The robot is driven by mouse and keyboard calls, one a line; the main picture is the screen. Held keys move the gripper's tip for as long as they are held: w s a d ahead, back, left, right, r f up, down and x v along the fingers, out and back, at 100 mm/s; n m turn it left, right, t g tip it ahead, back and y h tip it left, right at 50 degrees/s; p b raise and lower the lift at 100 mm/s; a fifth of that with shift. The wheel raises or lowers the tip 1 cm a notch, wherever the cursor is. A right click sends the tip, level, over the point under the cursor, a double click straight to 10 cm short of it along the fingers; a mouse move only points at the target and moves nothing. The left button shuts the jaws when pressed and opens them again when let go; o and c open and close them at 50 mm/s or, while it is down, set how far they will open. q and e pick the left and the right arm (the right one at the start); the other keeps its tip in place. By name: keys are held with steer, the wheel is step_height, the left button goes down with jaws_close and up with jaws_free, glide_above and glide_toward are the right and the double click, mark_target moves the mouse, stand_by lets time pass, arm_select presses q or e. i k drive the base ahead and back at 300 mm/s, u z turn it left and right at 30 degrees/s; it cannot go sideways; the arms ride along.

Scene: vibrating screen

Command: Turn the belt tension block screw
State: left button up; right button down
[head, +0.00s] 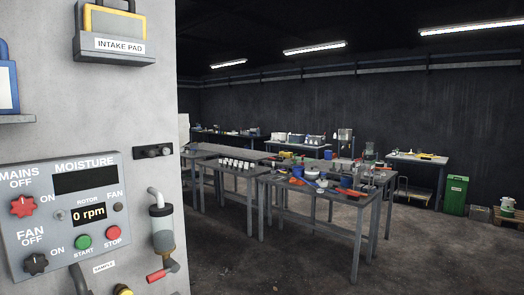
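Neither of my grippers is in view. I cannot make out a belt tension block or its screw in the head view. A pale grey wall or machine face (45,110) fills the left side at close range. On it is a grey control panel (68,215) with a red mains knob (23,206), a black fan knob (36,264), a green start button (83,242) and a red stop button (113,233). Its rotor display (89,215) reads 0 rpm.
An intake pad holder (114,45) hangs above the panel. A clear vessel with a red-handled valve (162,235) sticks out beside it. Workbenches with tools (318,195) stand across the room. A green bin (455,195) is far right. The floor (430,265) at front right is clear.

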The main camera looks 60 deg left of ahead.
mark_target(166, 152)
steer(key=z, duration=0.3)
steer(key=k, duration=0.9)
steer(key=u, duration=1.2)
